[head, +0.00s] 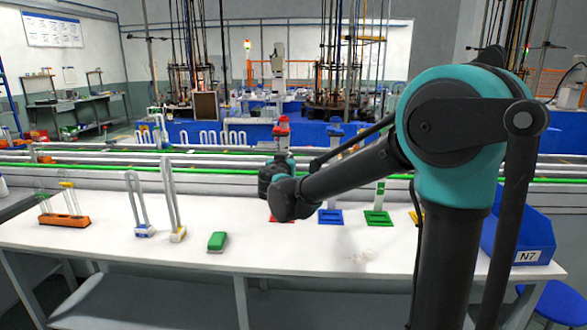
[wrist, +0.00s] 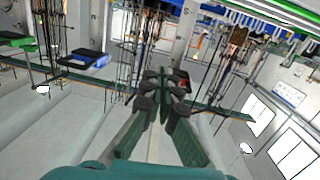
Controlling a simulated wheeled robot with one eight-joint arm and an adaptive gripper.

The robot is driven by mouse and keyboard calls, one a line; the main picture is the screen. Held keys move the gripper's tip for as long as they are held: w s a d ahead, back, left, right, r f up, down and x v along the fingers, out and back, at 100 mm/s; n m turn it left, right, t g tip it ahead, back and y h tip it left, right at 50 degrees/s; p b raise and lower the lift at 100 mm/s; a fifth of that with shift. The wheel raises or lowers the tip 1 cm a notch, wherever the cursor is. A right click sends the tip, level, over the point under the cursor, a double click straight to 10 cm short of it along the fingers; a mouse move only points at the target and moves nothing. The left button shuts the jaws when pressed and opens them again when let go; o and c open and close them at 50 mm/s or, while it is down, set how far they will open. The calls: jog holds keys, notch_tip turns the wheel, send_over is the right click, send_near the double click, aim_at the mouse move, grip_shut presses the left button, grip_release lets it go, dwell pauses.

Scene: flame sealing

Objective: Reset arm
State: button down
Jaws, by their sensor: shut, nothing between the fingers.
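My arm reaches from the right side of the head view toward the middle of the white table. Its wrist hides the gripper's fingers there. In the wrist view my gripper (wrist: 162,80) shows its dark green fingers closed together, with nothing between them. The gripper is held above the table and touches nothing that I can see. The wrist view is tilted and looks out over the room, not at the table top.
A blue bin (head: 525,235) sits at the right. Green-edged rails run behind.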

jog(key=s+d+f+m+g+h, duration=0.1)
jog(key=s+d+f+g, duration=0.3)
jog(key=s+d+f, duration=0.7)
jog(key=s+d+f+g+h, duration=0.2)
jog(key=s+d+f+g, duration=0.35)
jog(key=d, duration=0.85)
jog(key=s+f+n+g+y, duration=0.1)
jog(key=s+f+g+y, duration=0.2)
jog(key=s+f, duration=1.1)
jog(key=s+y, duration=0.1)
jog(key=s, duration=0.3)
jog(key=shift+f+n+y, duration=0.15)
jog(key=shift+n+y, duration=0.25)
